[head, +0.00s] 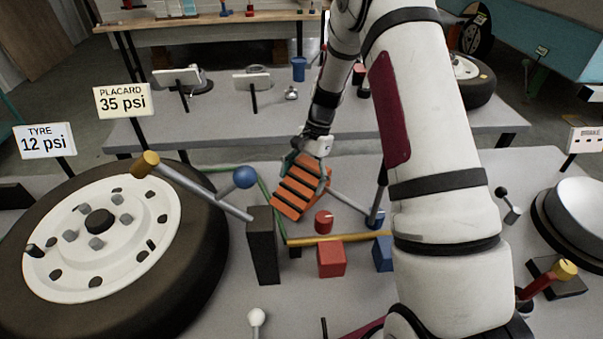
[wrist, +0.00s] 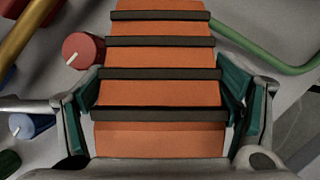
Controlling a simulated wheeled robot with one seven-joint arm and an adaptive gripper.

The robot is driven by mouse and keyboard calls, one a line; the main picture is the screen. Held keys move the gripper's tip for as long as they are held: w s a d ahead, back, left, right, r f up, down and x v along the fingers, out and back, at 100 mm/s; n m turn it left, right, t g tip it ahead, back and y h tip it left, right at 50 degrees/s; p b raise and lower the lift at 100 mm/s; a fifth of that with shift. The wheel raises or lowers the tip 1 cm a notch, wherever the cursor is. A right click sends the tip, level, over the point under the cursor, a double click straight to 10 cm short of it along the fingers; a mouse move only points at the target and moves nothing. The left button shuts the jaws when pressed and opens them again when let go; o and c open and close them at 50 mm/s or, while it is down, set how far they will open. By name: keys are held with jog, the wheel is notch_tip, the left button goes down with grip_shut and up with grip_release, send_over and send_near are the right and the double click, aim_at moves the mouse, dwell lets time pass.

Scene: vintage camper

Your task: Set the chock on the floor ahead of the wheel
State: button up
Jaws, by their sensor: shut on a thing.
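The chock (head: 299,190) is an orange wedge with black ribs across its face. My gripper (head: 306,172) is shut on it, with a green-lined finger on each side. The chock also fills the middle of the wrist view (wrist: 160,92), between the two fingers. It looks tilted in the head view, and I cannot tell whether its lower end touches anything. The wheel (head: 95,238), with a white rim and black tyre, lies at the left, apart from the chock. The underside of the chock is hidden.
Between chock and wheel stand a dark post (head: 262,245) and a grey lever with a blue ball (head: 244,177). A red knob (head: 324,221), red block (head: 331,259), yellow bar (head: 345,238) and green hose (wrist: 265,62) lie close by. Bare grey surface (head: 215,300) shows in front.

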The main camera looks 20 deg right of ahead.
jog(key=shift+f+b, duration=0.55)
jog(key=shift+f, duration=1.6)
jog(key=shift+f, duration=0.15)
jog(key=o, duration=1.9)
